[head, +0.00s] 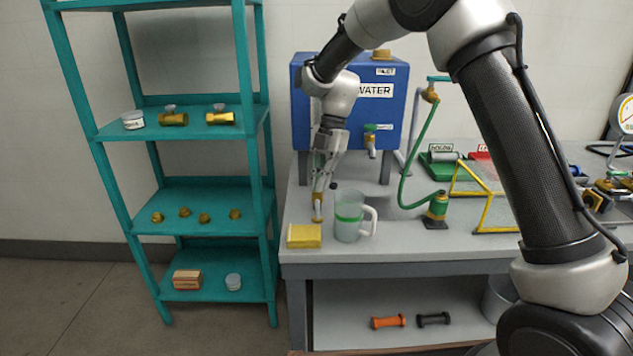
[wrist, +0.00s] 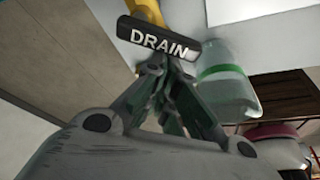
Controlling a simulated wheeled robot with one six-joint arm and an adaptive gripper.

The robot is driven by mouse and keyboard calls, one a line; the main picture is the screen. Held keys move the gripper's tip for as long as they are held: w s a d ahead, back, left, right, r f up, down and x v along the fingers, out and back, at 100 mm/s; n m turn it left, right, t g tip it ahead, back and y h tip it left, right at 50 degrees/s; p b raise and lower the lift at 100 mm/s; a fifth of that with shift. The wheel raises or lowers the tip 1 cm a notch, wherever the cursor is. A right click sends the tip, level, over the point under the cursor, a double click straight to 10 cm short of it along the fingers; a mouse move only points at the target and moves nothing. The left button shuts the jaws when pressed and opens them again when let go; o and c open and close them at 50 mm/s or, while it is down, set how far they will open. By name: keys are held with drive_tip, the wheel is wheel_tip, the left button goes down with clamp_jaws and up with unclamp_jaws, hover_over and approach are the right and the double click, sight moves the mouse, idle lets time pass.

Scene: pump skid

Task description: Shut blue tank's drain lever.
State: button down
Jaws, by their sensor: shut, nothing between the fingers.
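The blue tank (head: 345,66) marked WATER stands on legs on the bench in the head view. In the wrist view a dark plate lettered DRAIN (wrist: 160,40) lies just beyond my fingertips; whether they touch it I cannot tell. A yellow and pale piece (head: 318,207) shows just below the fingertips.
A clear jug with a green band (head: 348,228) stands close right of my gripper, also in the wrist view (wrist: 226,90). A yellow block (head: 304,237) lies at the bench's front left corner. A second tap (head: 371,140) is on the tank's right. A green hose (head: 414,150) rises farther right.

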drive_tip(key=shift+w+d+n, duration=0.25)
drive_tip(key=shift+d+n, duration=0.4)
drive_tip(key=shift+n, duration=0.05)
drive_tip(key=shift+w+a, duration=0.55)
